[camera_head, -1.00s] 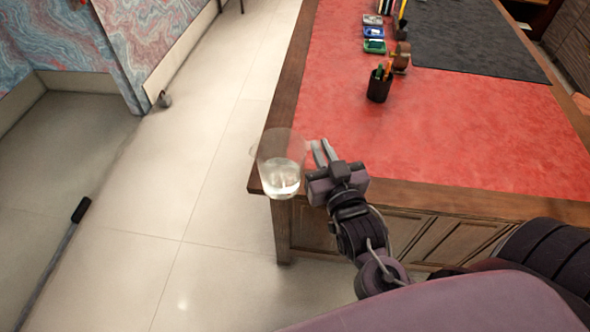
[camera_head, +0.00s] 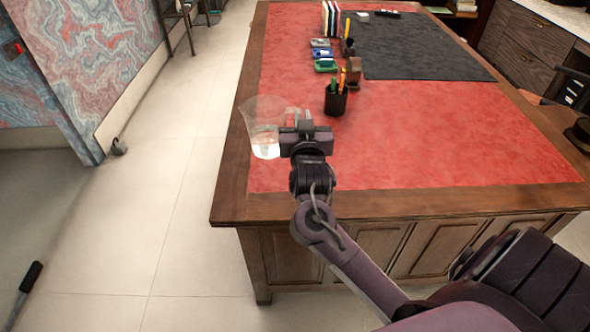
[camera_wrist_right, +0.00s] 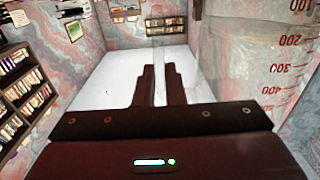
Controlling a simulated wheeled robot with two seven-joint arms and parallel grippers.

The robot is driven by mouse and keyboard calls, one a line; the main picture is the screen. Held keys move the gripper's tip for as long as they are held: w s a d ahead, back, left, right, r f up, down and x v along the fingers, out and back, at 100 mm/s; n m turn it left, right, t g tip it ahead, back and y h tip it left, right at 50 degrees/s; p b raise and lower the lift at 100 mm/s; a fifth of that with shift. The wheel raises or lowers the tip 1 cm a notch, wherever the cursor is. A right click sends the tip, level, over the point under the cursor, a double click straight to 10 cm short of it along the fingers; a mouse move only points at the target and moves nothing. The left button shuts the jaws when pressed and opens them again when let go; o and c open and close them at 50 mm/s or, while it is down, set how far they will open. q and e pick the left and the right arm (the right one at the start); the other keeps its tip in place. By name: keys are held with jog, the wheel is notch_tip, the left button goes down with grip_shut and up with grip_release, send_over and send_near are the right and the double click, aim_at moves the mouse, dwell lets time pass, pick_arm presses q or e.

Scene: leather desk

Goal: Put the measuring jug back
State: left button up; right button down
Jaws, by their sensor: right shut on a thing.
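The measuring jug (camera_head: 263,125) is clear, with a little clear or whitish content low in it. In the head view it is at the left edge of the red-topped desk (camera_head: 420,150), tilted. My right gripper (camera_head: 297,113) is shut on the jug at its right side. In the right wrist view the jug (camera_wrist_right: 265,60) fills the right part, with red numbers up its wall, and the gripper's fingers (camera_wrist_right: 155,80) show beside it. I cannot tell whether the jug touches the desk. My left gripper is not in view.
A black pen cup (camera_head: 336,101) stands on the desk right of the jug, with a brown tape dispenser (camera_head: 353,72) behind it. Small coloured boxes (camera_head: 323,55) and upright books (camera_head: 331,18) stand farther back. A dark mat (camera_head: 420,45) lies at the back. The red surface at front right is clear.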

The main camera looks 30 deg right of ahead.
notch_tip(320, 180, down, 14)
jog(key=shift+f, duration=0.1)
dwell(0.4)
jog(key=shift+f, duration=0.15)
jog(key=c, duration=1.5)
grip_release()
jog(key=b+v, duration=0.1)
jog(key=v, duration=1.1)
jog(key=shift+a, duration=0.1)
